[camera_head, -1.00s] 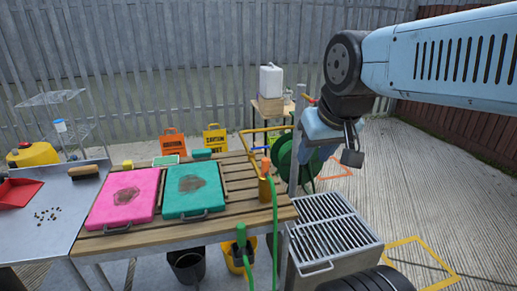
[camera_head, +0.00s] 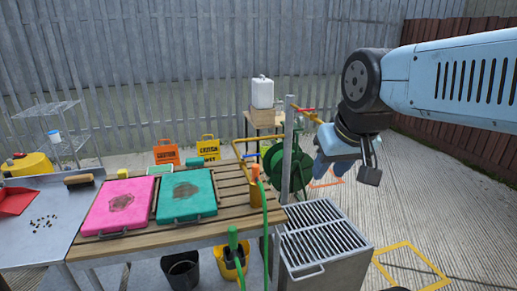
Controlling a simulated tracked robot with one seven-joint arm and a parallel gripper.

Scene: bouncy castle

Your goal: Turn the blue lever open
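A grey metal post (camera_head: 287,155) stands at the right end of the wooden slatted table. A small blue piece (camera_head: 262,154), possibly the blue lever, shows just left of the post; it is too small to tell how it is turned. A red handle (camera_head: 304,110) with an orange-yellow pipe sticks out to the right near the post's top. My gripper (camera_head: 327,167), light blue, hangs right of the post, below the red handle and apart from the blue piece. Its fingertips are too small and angled to show whether they are open.
The table holds a pink pad (camera_head: 118,206) and a teal pad (camera_head: 187,196). A green hose (camera_head: 265,215) runs down its right edge. A slatted metal grate (camera_head: 325,238) stands below my gripper. A hose reel (camera_head: 275,168) is behind the post.

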